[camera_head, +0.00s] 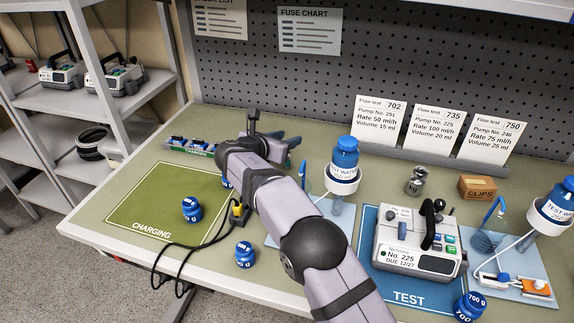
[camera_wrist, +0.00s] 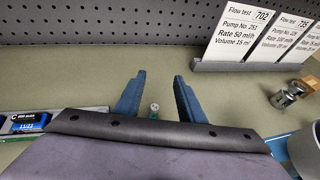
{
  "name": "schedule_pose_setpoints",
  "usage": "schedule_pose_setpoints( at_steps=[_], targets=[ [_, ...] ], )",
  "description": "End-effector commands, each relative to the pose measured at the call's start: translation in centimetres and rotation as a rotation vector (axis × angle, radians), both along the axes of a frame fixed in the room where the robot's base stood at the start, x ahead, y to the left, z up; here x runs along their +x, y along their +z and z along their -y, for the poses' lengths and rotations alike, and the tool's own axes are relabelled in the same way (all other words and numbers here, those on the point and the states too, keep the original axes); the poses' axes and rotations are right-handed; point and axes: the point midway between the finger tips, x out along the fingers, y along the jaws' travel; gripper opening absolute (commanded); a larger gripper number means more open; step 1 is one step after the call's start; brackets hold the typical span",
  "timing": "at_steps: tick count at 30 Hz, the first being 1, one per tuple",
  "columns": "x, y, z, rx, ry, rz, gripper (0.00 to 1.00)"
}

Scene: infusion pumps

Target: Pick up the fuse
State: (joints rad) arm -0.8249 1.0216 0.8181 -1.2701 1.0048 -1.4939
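My gripper (camera_wrist: 160,80) is open, its two blue fingers spread apart and pointing toward the pegboard at the back of the bench. In the head view my gripper (camera_head: 288,140) is low over the rear of the bench, right of the charging mat.
A tray of blue batteries (camera_head: 190,147) lies left of my gripper. A blue-capped test water bottle (camera_head: 344,158) stands in a holder to the right. Blue weights (camera_head: 192,209) sit on the green charging mat (camera_head: 140,205). Pump No. 225 (camera_head: 415,240) stands on the blue test mat.

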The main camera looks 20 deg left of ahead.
Motion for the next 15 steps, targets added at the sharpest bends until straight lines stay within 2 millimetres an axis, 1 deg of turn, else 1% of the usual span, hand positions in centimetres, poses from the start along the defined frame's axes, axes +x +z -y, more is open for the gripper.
schedule_pose_setpoints(
  at_steps=[2,5,12,15],
  targets=[
    [0.0,-0.1,0.0,-0.001,-0.001,0.0,0.36],
    [0.0,-0.9,0.0,-0.003,0.0,-0.002,0.36],
    [0.0,-4.0,0.0,-0.004,0.002,-0.002,0.36],
    [0.0,-5.0,-0.1,-0.003,0.003,-0.001,0.36]
  ],
)
